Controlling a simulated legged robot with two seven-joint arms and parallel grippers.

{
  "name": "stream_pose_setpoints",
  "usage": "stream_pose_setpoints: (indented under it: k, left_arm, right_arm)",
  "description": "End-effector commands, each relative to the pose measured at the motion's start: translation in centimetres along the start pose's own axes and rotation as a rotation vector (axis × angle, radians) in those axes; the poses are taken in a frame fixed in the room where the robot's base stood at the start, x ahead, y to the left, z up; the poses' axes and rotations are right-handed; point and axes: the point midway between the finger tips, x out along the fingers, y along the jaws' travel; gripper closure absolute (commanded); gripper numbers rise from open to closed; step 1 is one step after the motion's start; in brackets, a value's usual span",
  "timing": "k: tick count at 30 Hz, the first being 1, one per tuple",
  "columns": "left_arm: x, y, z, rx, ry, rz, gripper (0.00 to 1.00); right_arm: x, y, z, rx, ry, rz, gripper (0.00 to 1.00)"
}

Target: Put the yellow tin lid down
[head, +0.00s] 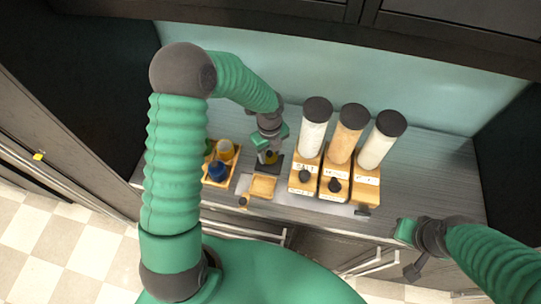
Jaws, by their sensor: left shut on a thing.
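My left gripper (270,150) points down over the counter and is shut on the yellow tin lid. Only a small yellow part of the lid (271,158) shows between the fingers. It is over a small dark square (276,168) on the counter; I cannot tell whether the lid touches it. My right gripper (405,231) is at the lower right, in front of the counter edge, away from the lid. Its fingers are too unclear to tell open from shut.
A wooden dish (263,187) lies in front. Three tall dispensers (313,128) on wooden stands are close on the right. The counter (430,185) is clear farther right.

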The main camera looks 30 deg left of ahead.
Motion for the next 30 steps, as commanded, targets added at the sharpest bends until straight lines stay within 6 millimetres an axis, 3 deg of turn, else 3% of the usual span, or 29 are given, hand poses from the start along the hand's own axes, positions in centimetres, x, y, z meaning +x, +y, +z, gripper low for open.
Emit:
stream_pose_setpoints:
  k: [3, 12, 13, 17, 18, 26, 30]
  left_arm:
    - [1.9, 0.0, -0.2, 0.0, 0.002, 0.002, 1.0]
    - [2.4, 0.0, -0.1, -0.001, 0.0, 0.0, 1.0]
    - [2.5, 0.0, -0.1, -0.001, 0.0, 0.0, 0.55]
    - [2.4, 0.0, -0.1, -0.001, 0.0, 0.0, 0.38]
    - [2.4, 0.0, -0.1, -0.001, 0.0, 0.0, 0.34]
    - [2.3, 0.0, -0.1, -0.001, 0.0, -0.001, 0.34]
    - [1.1, -0.1, 0.0, -0.003, -0.002, -0.004, 0.34]
  right_arm:
    - [-0.3, 0.0, -0.1, 0.0, 0.0, 0.0, 0.64]
    - [-0.1, 0.0, 0.0, 0.0, 0.0, 0.0, 0.64]
    - [-0.1, 0.0, 0.0, 0.0, 0.0, 0.0, 0.64]
    - [-0.2, 0.0, 0.0, 0.0, 0.0, 0.0, 0.64]
    - [-0.2, 0.0, 0.0, 0.0, 0.0, 0.0, 0.64]
    - [-0.2, 0.0, -0.1, 0.0, 0.0, 0.0, 0.64]
    - [-0.1, 0.0, 0.0, 0.0, 0.0, 0.0, 0.64]
